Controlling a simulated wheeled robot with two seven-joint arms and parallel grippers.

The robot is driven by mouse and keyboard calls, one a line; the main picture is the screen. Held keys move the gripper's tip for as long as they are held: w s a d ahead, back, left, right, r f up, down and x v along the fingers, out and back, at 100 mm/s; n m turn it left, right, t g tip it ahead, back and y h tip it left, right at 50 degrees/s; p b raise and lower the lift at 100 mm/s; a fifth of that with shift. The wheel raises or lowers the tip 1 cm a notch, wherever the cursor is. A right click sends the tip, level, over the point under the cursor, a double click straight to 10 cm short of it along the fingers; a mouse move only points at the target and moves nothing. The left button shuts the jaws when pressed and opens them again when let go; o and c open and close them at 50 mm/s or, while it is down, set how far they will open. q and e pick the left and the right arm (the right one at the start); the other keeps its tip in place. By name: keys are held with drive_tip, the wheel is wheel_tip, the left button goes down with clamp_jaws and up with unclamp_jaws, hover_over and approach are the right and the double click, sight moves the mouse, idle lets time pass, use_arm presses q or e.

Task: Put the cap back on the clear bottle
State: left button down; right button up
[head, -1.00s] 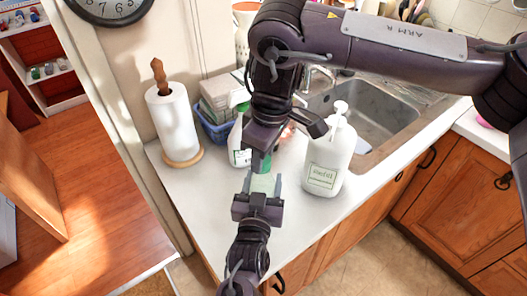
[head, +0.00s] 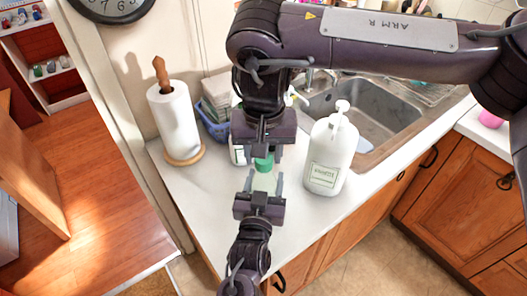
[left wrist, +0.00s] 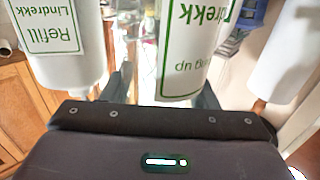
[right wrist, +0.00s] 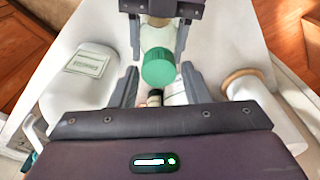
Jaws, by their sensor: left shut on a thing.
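The clear bottle (head: 264,183) stands near the counter's front edge, held between the fingers of my left gripper (head: 264,186). The green cap (head: 264,163) is at the bottle's mouth; I cannot tell whether it is fully seated. In the right wrist view the cap (right wrist: 158,68) shows its round top, with the clear bottle (right wrist: 158,36) behind it. My right gripper (head: 265,150) is just above the cap. In its wrist view its fingers stand apart on either side of the cap, with small gaps. In the left wrist view the clear bottle is hard to make out.
A large white pump bottle (head: 329,155) stands close on the right. A paper towel roll (head: 174,120) stands to the left. A blue basket (head: 215,128) and a white labelled bottle are behind my right gripper. The sink (head: 375,110) is at the back right.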

drive_tip(key=shift+o, duration=1.3)
drive_tip(key=shift+s+r, duration=0.1)
drive_tip(key=shift+r, duration=2.15)
drive_tip(key=shift+c, duration=0.5)
